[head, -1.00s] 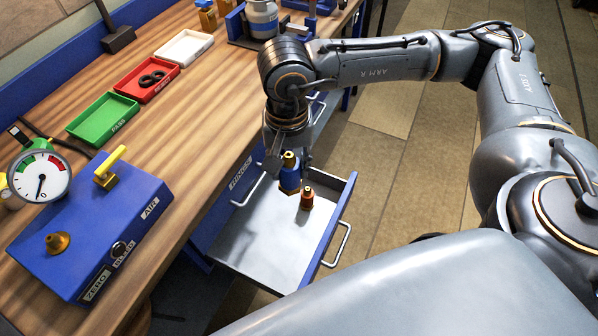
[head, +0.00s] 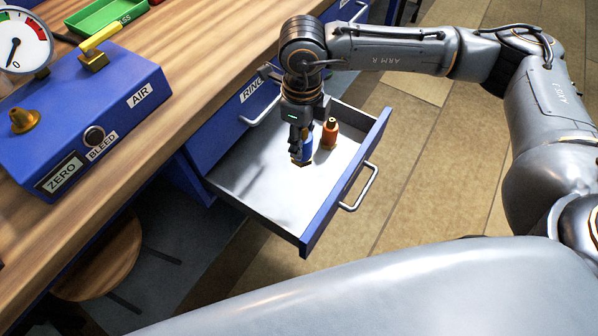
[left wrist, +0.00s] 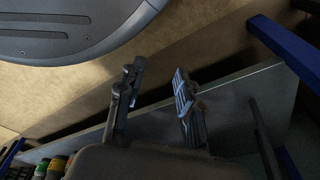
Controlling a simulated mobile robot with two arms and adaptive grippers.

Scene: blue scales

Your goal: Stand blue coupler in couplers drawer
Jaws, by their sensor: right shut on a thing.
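The blue coupler (head: 306,149), with a brass end at the bottom, is upright in my right gripper (head: 298,141), which is shut on it. Both are inside the open grey drawer (head: 245,178) with a blue front. The coupler is low, close to the drawer floor; I cannot tell whether it touches. A red-orange coupler (head: 330,133) stands upright in the drawer just right of it. My left gripper shows only in the left wrist view (left wrist: 156,84), its two fingers apart with nothing between them.
A blue test box (head: 85,120) with a gauge (head: 20,42) sits on the wooden bench. A green tray (head: 108,17) lies behind it. A round stool (head: 98,262) is below the bench. The front left of the drawer floor is bare.

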